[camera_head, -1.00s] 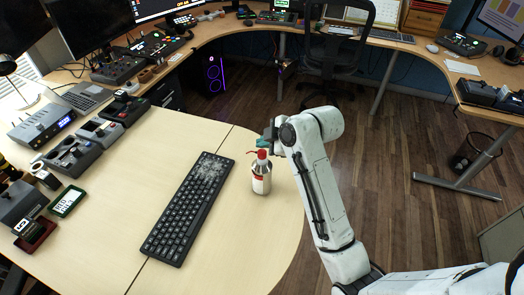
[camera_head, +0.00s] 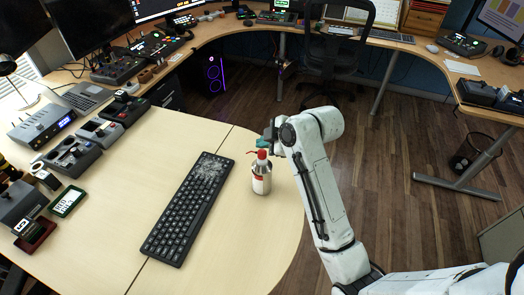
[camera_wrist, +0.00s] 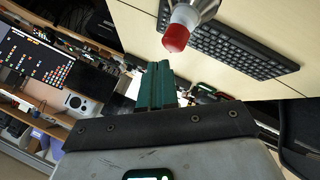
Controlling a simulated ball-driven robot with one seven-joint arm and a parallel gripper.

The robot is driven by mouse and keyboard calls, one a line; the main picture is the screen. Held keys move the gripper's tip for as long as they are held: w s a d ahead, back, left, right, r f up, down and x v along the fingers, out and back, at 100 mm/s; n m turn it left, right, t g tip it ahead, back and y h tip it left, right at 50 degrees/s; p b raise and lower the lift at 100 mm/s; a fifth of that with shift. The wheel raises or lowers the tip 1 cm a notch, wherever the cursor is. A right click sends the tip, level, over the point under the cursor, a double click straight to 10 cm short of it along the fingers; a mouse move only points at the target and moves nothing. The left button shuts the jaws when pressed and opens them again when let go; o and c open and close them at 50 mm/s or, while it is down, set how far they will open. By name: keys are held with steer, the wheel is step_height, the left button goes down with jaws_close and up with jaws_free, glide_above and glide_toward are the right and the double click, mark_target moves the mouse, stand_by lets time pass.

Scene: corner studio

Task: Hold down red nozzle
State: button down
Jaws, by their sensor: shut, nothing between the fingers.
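A small pale bottle (camera_head: 261,183) stands upright on the wooden desk, near its curved right edge. Its red nozzle (camera_head: 262,155) is on top. My gripper (camera_head: 266,143) has teal fingers and is just above and beside the nozzle in the head view. In the wrist view the red nozzle (camera_wrist: 176,39) and part of the bottle (camera_wrist: 196,9) show beyond the fingertips. The teal fingers (camera_wrist: 160,68) are together with nothing between them. A gap shows between the fingertips and the nozzle in that view; exact contact is hard to judge in the head view.
A black keyboard (camera_head: 188,208) lies left of the bottle on the desk (camera_head: 110,240). Several control boxes line the desk's left side. A black chair (camera_head: 335,50) stands beyond the desk. Open floor (camera_head: 390,150) lies to the right.

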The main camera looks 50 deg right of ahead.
mark_target(264, 153)
steer(key=shift+f, duration=0.1)
stand_by(0.3)
steer(key=shift+f, duration=0.35)
steer(key=shift+f+b, duration=0.45)
steer(key=shift+f, duration=0.3)
stand_by(2.2)
stand_by(0.5)
steer(key=shift+r+p, duration=1.05)
steer(key=shift+r, duration=0.1)
steer(key=shift+r, duration=0.15)
step_height(264, 153, up, 5)
steer(key=p, duration=0.4)
steer(key=shift+p, duration=0.4)
